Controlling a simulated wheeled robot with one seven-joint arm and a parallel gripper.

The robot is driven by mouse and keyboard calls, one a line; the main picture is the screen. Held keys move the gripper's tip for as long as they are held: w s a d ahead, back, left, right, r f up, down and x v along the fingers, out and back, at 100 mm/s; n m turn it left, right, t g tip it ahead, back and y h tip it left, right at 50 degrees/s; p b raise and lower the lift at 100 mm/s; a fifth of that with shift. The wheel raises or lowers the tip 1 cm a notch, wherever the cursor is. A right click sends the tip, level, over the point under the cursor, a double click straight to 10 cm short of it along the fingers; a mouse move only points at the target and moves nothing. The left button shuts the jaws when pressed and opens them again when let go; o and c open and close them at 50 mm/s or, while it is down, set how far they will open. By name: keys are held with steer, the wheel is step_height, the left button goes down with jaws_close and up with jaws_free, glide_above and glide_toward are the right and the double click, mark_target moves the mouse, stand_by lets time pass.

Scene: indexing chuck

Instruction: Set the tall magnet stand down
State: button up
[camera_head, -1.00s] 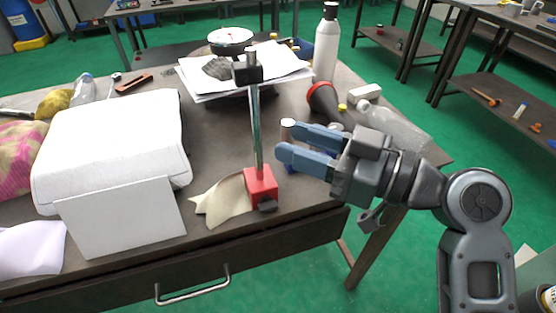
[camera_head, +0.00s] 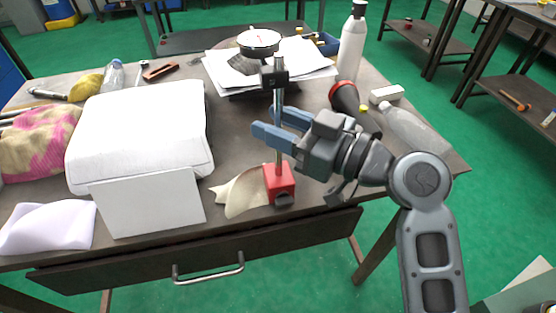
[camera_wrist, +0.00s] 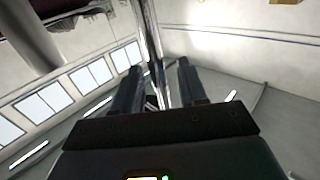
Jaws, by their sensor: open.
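The tall magnet stand has a red base (camera_head: 280,184) resting on the table near its front edge, on or against a beige cloth. Its upright metal post (camera_head: 278,105) carries a dark clamp (camera_head: 273,77) near the top. My gripper (camera_head: 268,127) is open, with its blue fingers on either side of the post at about mid-height. In the wrist view the post (camera_wrist: 148,38) runs between the two dark fingers (camera_wrist: 160,88). I cannot tell whether either finger touches it.
A white padded block (camera_head: 140,135) and a white panel (camera_head: 150,205) stand to the left. A beige cloth (camera_head: 240,194) lies beside the red base. Papers (camera_head: 310,70) lie behind.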

steer(key=shift+c, duration=0.3)
jaws_close()
stand_by(0.8)
steer(key=shift+r, duration=0.15)
